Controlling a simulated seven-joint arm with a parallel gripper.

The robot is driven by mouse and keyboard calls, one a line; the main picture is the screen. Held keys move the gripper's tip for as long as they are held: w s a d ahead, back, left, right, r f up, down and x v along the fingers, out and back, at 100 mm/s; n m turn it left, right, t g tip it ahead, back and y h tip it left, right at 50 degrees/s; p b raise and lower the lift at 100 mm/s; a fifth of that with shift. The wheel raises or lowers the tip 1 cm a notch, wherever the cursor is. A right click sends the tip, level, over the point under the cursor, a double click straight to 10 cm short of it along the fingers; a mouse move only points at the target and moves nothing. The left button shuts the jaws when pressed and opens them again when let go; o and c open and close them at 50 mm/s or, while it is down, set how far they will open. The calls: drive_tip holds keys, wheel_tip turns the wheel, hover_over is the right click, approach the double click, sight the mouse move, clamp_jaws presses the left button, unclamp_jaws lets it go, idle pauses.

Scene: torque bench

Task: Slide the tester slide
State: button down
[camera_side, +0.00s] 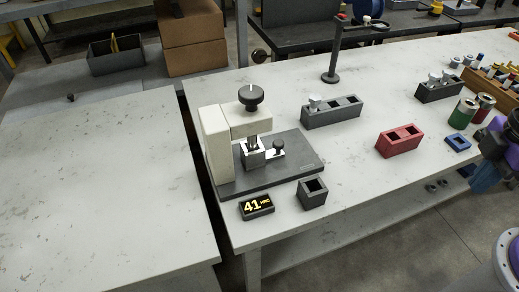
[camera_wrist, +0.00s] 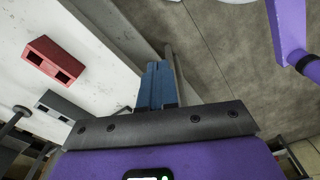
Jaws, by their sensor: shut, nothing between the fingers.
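The tester (camera_side: 217,143) stands at the left end of the bench, a white column and arm on a dark base plate (camera_side: 300,160), with a black knob (camera_side: 251,97) on top. Its slide appears to be the small light carriage with a black knob (camera_side: 278,148), beside a white block (camera_side: 252,156) under the arm. My gripper (camera_side: 479,183) is at the right edge of the side view, far from the tester. Its blue fingers are together and empty in the wrist view (camera_wrist: 157,83). The tester is not visible in the wrist view.
A small display (camera_side: 257,207) reading 41 and a dark open box (camera_side: 312,193) sit in front of the tester. A stand (camera_side: 331,65) rises behind.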

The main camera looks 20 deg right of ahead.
drive_tip(key=c, duration=1.1)
unclamp_jaws()
drive_tip(key=shift+w+a, duration=0.15)
drive_tip(key=shift+c, duration=0.2)
drive_tip(key=o, duration=0.3)
drive_tip(key=shift+m+t+y, duration=0.6)
drive_tip(key=shift+m+y, duration=0.2)
drive_tip(key=shift+m, duration=0.1)
drive_tip(key=w+a, duration=0.3)
drive_tip(key=w, duration=0.1)
drive_tip(key=w+a+r, duration=0.1)
drive_tip(key=w+a, duration=0.3)
drive_tip(key=w, duration=0.1)
drive_tip(key=w+a+r, duration=0.1)
drive_tip(key=w+a, duration=0.3)
drive_tip(key=shift+w+a+r, duration=0.1)
drive_tip(key=shift+w+a, duration=0.15)
drive_tip(key=shift+w, duration=0.1)
drive_tip(key=m+t+y, duration=0.1)
drive_tip(key=m+t, duration=0.1)
approach(279, 142)
drive_tip(key=x, duration=0.8)
